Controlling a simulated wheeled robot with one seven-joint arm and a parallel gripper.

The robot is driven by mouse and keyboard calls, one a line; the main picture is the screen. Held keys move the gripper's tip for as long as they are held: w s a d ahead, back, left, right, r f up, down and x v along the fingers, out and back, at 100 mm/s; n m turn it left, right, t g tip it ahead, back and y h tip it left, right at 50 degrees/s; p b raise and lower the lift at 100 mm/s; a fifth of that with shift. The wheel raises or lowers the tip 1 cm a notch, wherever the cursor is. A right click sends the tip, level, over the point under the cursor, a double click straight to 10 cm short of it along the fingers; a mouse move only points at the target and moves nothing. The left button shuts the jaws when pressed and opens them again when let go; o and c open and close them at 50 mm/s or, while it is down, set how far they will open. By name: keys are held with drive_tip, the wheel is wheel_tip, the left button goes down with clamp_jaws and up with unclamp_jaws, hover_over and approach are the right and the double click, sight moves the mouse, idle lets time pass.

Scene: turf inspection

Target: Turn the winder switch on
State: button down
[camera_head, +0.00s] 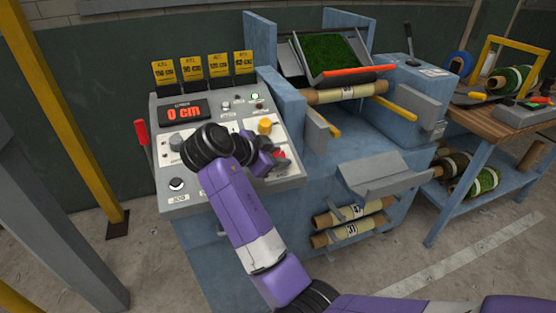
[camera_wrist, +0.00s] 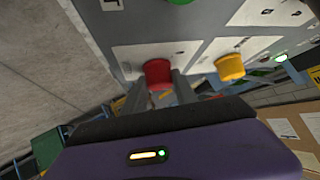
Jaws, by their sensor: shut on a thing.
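The grey control panel (camera_head: 160,110) carries several knobs and lights, and its small labels are too blurred to read, so I cannot tell which control is marked as the winder switch. A red knob (camera_head: 281,153) sits at the panel's right side, and it also shows in the wrist view (camera_wrist: 157,70). My gripper (camera_head: 272,156) is at this red knob, with its two fingers (camera_wrist: 170,88) shut on it. A yellow knob (camera_head: 265,126) stands just above it in the head view, clear of the fingers, and appears right of it in the wrist view (camera_wrist: 230,67). My wrist hides the panel's middle.
The red display (camera_head: 183,112) reads 0 CM. A green light (camera_head: 255,96) glows at the panel's upper right. A red-handled lever (camera_head: 141,133) stands at the panel's left. The blue machine frame (camera_head: 300,175) with turf and rolls is to the right, beside a wooden bench (camera_head: 500,128).

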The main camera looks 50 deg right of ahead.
drive_tip(key=shift+m+g, duration=0.3)
drive_tip(key=shift+m, duration=0.1)
drive_tip(key=c, duration=1)
unclamp_jaws()
drive_tip(key=shift+b+v, duration=0.45)
drive_tip(key=shift+v, duration=3.4)
